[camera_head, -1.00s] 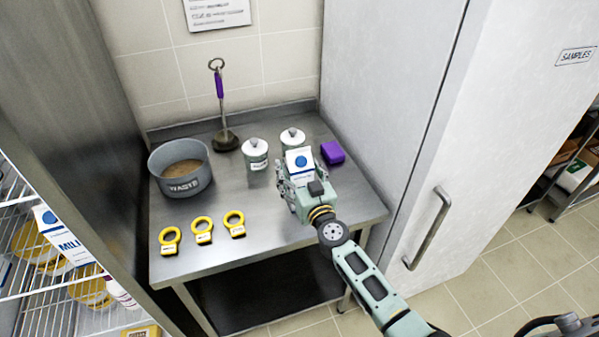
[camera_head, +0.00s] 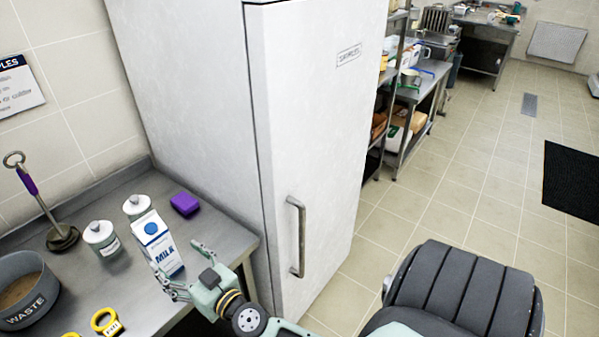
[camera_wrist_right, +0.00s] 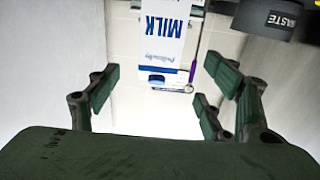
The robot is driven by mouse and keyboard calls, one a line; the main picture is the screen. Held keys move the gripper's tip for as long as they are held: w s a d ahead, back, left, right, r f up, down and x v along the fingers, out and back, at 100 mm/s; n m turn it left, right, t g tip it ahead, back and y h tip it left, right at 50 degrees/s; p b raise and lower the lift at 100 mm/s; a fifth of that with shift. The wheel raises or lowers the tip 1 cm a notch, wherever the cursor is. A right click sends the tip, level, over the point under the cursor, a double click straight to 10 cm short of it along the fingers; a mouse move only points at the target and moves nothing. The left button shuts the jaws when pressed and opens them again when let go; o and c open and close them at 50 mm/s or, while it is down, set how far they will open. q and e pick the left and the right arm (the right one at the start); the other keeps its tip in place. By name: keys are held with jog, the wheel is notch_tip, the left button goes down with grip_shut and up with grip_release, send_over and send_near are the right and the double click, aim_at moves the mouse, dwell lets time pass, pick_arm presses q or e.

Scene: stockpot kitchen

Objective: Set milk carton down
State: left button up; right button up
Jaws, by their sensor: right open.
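The milk carton (camera_head: 160,248), white with a blue cap and blue MILK lettering, stands upright on the steel table near its front right part. My right gripper (camera_head: 184,266) is open and empty, just in front of the carton and clear of it. In the right wrist view the carton (camera_wrist_right: 168,38) appears upside down, beyond the spread fingers (camera_wrist_right: 162,92). My left gripper is not in view.
Two white lidded jars (camera_head: 101,238) (camera_head: 136,206) and a purple block (camera_head: 185,204) are behind the carton. A grey WASTE pot (camera_head: 25,290), a purple-handled tool (camera_head: 60,237) and yellow rings (camera_head: 106,320) are left. A tall white cabinet (camera_head: 320,130) stands right.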

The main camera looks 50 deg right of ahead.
jog(key=s+a+n+y, duration=0.2)
jog(key=s+a+y, duration=0.1)
jog(key=a, duration=0.3)
jog(key=s+d+f+g+h, duration=0.1)
jog(key=s+f+g, duration=0.4)
jog(key=f, duration=1)
jog(key=s+d+f+g, duration=0.1)
jog(key=s+f+g, duration=0.2)
jog(key=s+f, duration=0.85)
jog(key=s+d+f+g+h, duration=0.1)
jog(key=s+d+f+g, duration=0.1)
jog(key=s+f, duration=0.5)
jog(key=s+d+f+g, duration=0.2)
jog(key=s+f+g, duration=0.2)
jog(key=s+f, duration=0.4)
jog(key=s+d+f+g+h, duration=0.1)
jog(key=s+d+f+g, duration=0.2)
jog(key=s+f, duration=0.5)
jog(key=s, duration=0.6)
jog(key=shift+f+h, duration=0.2)
jog(key=shift+h, duration=0.1)
jog(key=shift+f, duration=0.1)
